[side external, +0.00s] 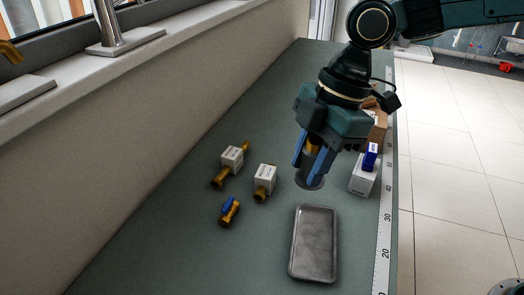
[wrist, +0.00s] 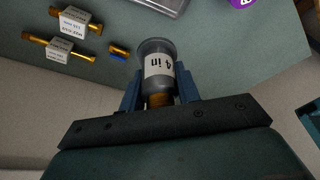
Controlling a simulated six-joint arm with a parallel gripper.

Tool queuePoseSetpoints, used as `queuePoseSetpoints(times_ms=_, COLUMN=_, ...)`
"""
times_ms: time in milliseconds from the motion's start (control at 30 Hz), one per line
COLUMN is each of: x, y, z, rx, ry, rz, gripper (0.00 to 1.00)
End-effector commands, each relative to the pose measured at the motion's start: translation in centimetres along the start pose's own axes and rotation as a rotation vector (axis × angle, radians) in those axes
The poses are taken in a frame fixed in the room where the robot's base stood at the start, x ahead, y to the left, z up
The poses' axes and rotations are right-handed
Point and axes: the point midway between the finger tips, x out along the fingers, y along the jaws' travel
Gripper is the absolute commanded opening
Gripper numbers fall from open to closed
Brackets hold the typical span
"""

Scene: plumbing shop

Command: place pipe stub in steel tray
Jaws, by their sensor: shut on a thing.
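The pipe stub (side external: 310,178) is a grey cylinder with a flared dark end, held flared end down in the side view. In the wrist view the pipe stub (wrist: 157,60) shows a white label reading "4 in" and a brass-coloured part near the jaws. My gripper (side external: 308,157) has its blue fingers shut on it; the gripper (wrist: 158,95) also shows in the wrist view. The steel tray (side external: 315,243) is a shallow grey rectangle, empty, in front of the stub. An edge of the tray (wrist: 170,4) shows at the top of the wrist view.
Two brass fittings with white tags (side external: 231,159) (side external: 264,181) and a small blue-handled brass valve (side external: 229,211) lie left of the tray. A white box (side external: 363,178) with a blue item on top stands right, by a ruler (side external: 385,215) along the bench edge. A wall bounds the left.

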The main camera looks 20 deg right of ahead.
Motion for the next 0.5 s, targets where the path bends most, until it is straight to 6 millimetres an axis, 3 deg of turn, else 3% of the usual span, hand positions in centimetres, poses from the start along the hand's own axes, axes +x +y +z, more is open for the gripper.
queuePoseSetpoints(times_ms=200, x=-1.0, y=-0.4, z=2.8, rx=0.007, ry=0.004, rz=0.006, gripper=0.0)
queuePoseSetpoints(times_ms=500, x=-0.9, y=-0.5, z=3.3, rx=0.008, ry=0.004, rz=0.004, gripper=0.0)
